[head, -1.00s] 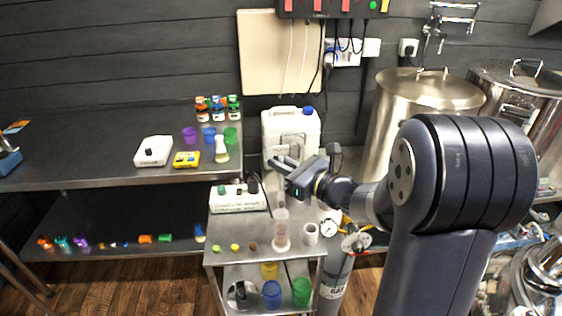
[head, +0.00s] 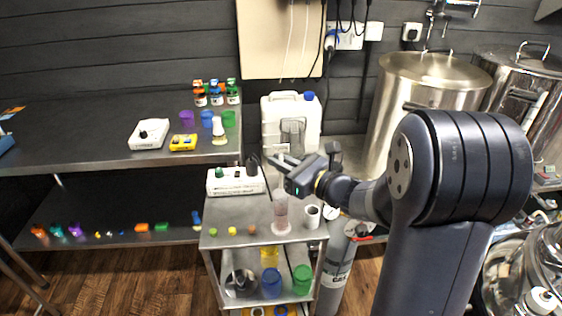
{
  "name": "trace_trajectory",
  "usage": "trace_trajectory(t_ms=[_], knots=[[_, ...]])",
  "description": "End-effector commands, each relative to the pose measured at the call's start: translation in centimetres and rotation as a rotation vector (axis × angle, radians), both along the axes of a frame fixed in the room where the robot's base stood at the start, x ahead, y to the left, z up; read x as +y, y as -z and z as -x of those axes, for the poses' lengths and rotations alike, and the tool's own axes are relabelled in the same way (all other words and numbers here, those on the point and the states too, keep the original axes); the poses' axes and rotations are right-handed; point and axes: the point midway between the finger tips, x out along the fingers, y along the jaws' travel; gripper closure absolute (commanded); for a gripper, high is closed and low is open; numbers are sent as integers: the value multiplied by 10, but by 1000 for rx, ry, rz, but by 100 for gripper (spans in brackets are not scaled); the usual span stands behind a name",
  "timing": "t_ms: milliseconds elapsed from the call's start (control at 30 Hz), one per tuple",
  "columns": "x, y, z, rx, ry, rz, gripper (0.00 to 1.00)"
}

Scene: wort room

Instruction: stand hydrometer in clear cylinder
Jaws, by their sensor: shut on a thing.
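The clear cylinder (head: 281,212) stands upright on the small steel cart, with pinkish contents and a round foot. My gripper (head: 276,162) is above and slightly left of the cylinder's top, fingers pointing left. It is shut on a thin object that I take to be the hydrometer (head: 266,181), seen as a fine dark slanting line below the fingers. It is too thin to make out well. I cannot tell whether its lower end is in front of, beside or inside the cylinder.
On the cart (head: 222,236) are a white stirrer-like box (head: 234,183), a white cup (head: 312,217) and several small coloured pieces. The steel bench (head: 100,165) at left holds bottles and cups.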

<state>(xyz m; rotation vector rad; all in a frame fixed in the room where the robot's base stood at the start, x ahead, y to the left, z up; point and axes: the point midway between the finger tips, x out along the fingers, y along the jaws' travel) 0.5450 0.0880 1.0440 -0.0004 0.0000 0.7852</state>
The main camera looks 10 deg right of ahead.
Motion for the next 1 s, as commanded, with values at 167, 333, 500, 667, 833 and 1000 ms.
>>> trace_trajectory(t_ms=[167, 333, 500, 667, 833, 1000], knots=[[0, 17, 0, 0, 0, 0, 100], [0, 28, 0, 0, 0, 0, 100], [0, 38, 0, 0, 0, 0, 100], [0, 41, 0, 0, 0, 0, 100], [0, 40, 0, 0, 0, 0, 100], [0, 40, 0, 0, 0, 0, 83]])
